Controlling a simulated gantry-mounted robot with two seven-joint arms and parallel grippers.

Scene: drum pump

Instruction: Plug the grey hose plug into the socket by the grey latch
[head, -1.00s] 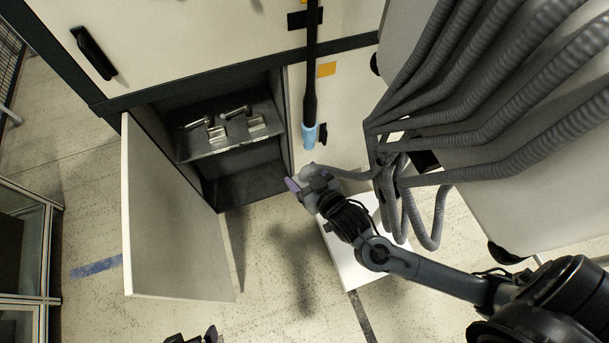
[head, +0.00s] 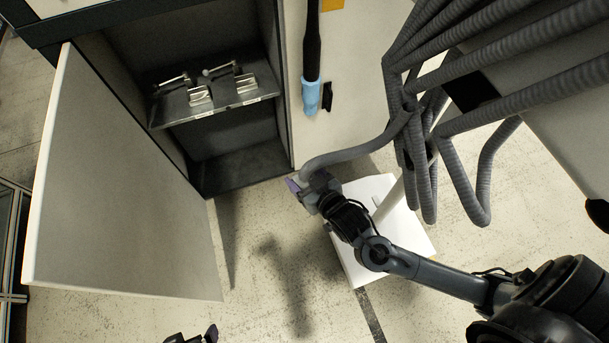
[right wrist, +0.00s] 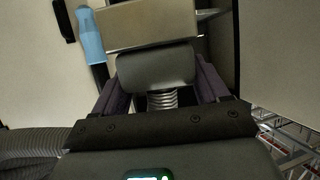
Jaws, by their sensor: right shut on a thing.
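My right gripper (head: 297,185) has purple fingers and is shut on the grey hose plug (right wrist: 157,66), in front of the cabinet's lower right edge. In the right wrist view the plug is a rounded grey block between the fingers, with ribbed hose below it. The grey hose (head: 350,155) runs from the gripper to the hanging bundle. Two metal latches with levers, a left one (head: 200,95) and a right one (head: 245,84), stand on the cabinet shelf, apart from the plug. I cannot tell their colours or sockets apart. My left gripper (head: 193,336) is cut off at the bottom edge.
The cabinet door (head: 125,185) stands open on the left. A blue-ended black tube (head: 311,95) hangs right of the opening. More ribbed hoses (head: 540,50) hang at the upper right. A white board or box (head: 400,235) lies beneath my right arm. The lower cabinet compartment looks empty.

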